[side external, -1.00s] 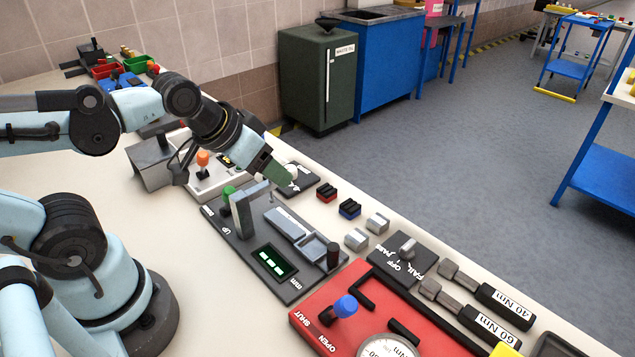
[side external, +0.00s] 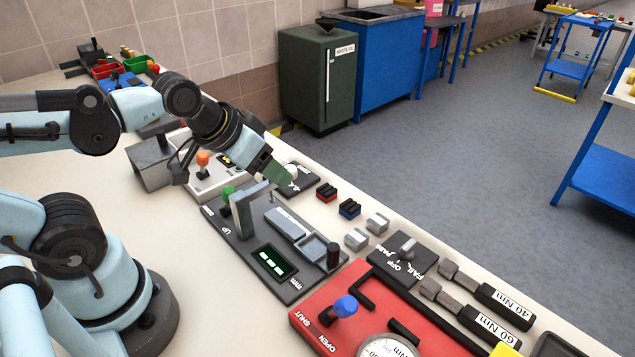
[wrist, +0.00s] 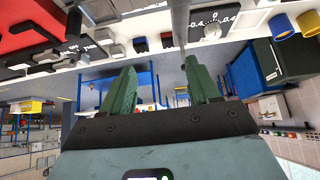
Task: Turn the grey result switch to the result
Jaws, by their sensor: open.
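The grey result switch (side external: 407,246) is a small grey knob on a dark plate (side external: 397,275) lettered with FAIL, OFF and a third, hard-to-read word. I cannot tell for sure which word the knob points at. My gripper (side external: 282,175) has green fingers and is well to the left of the switch in the side view, over or beside a dark plate with a white knob (side external: 291,169). In the wrist view my gripper (wrist: 160,68) shows two fingers apart with nothing between them.
A grey gauge panel with a green display (side external: 274,263) lies near my gripper. Small red, blue and grey blocks (side external: 349,208) sit between gripper and switch. A red panel with a blue knob (side external: 345,306) is in front of the switch; torque tools (side external: 490,300) lie right of it.

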